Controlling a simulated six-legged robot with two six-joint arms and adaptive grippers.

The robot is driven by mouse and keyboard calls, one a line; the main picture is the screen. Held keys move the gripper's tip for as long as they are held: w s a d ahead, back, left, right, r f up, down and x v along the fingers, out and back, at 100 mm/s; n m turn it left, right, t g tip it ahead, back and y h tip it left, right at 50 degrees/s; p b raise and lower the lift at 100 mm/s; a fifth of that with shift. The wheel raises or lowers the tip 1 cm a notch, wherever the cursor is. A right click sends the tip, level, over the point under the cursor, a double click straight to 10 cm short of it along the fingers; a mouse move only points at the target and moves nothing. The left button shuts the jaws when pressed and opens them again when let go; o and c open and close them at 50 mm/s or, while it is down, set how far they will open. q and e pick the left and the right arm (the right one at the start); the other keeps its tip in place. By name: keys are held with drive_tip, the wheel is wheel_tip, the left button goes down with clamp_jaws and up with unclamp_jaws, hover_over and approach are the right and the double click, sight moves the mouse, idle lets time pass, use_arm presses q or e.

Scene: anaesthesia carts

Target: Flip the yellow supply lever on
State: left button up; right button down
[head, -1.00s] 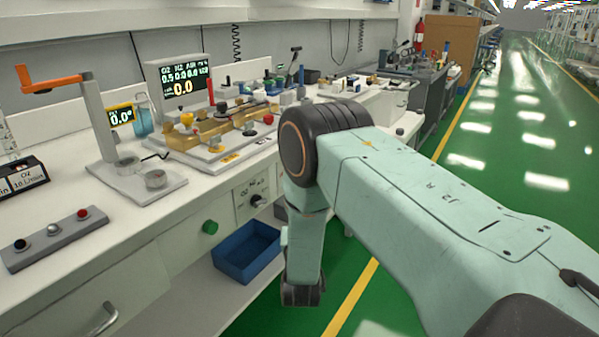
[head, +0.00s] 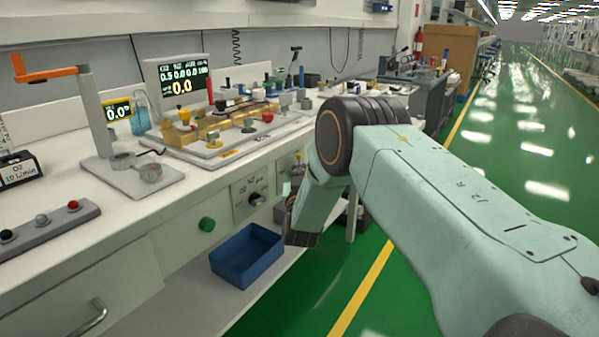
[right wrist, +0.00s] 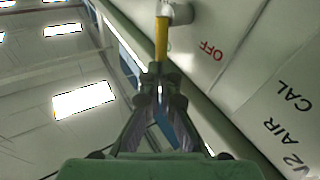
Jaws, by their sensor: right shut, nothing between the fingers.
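The yellow lever (right wrist: 162,38) shows in the right wrist view, hanging from a pale round pivot (right wrist: 181,12) on a light panel (right wrist: 225,85). The red word OFF is printed beside it. My right gripper (right wrist: 159,75) is shut and empty, its fingertips at the lever's free end. I cannot tell whether they touch it. In the head view I cannot make out the lever, and my right forearm (head: 323,195) hangs in front of the cart's front face. My left gripper is in neither view.
The panel also bears the words N2, AIR and CAL. Several instruments stand on the white top.

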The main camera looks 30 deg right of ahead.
drive_tip(key=p, duration=0.1)
drive_tip(key=d+r+m+g+p, duration=0.1)
drive_tip(key=shift+w+d+p, duration=0.1)
drive_tip(key=shift+w+p, duration=0.15)
drive_tip(key=shift+p, duration=0.05)
idle(0.3)
drive_tip(key=shift+s+f, duration=0.1)
idle(0.3)
